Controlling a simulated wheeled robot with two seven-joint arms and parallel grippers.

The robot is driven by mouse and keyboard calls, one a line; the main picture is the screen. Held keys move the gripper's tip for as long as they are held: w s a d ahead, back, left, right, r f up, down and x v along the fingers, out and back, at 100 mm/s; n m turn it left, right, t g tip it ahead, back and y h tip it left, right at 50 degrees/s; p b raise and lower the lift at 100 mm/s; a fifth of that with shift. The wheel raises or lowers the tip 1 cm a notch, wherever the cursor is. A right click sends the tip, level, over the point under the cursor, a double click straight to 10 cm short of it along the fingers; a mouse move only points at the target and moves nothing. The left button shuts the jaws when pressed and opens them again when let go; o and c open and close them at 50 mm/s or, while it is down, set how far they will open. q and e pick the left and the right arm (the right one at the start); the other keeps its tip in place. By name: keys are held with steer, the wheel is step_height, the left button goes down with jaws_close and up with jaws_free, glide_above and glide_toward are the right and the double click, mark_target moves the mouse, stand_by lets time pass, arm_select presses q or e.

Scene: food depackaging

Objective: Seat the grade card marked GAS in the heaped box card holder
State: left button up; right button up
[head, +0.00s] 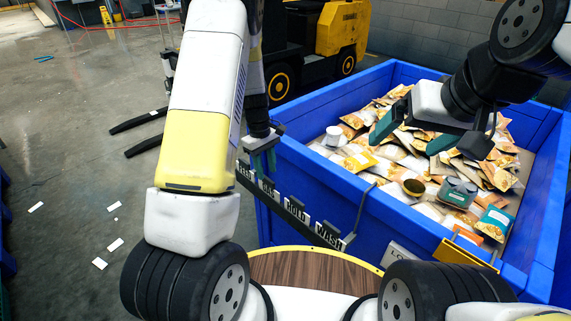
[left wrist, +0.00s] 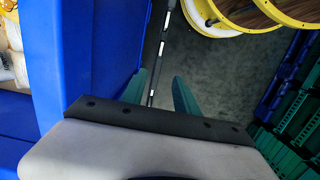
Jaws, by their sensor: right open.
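The card marked GAS (head: 268,188) stands in a dark rail (head: 312,226) along the near left side of the heaped blue box (head: 395,205), between the FEED card (head: 244,171) and the HOLD card (head: 296,209). The WASH card (head: 329,236) is at the near end. My left gripper (head: 262,145) is just above the rail near FEED and GAS, pointing down. In the left wrist view its teal fingers (left wrist: 160,92) are apart, with the rail behind the gap. My right gripper (head: 412,137) is open above the packets. A yellow-edged piece (head: 468,247), possibly the card holder, is on the box's near wall.
Packets (head: 400,155) and a few tubs heap the box. A white label (head: 400,254), partly hidden, is on its near wall. A round wooden top (head: 300,268) lies in front. White scraps (head: 115,244) lie on the floor. A yellow forklift (head: 340,30) stands behind.

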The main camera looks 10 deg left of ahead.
mark_target(269, 186)
arm_select(q)
steer(key=shift+w+f, duration=0.3)
steer(key=shift+f, duration=0.6)
steer(key=f, duration=0.6)
steer(key=shift+s+d+f, duration=0.2)
steer(key=shift+d+f, duration=0.15)
steer(key=shift+f, duration=0.05)
jaws_close()
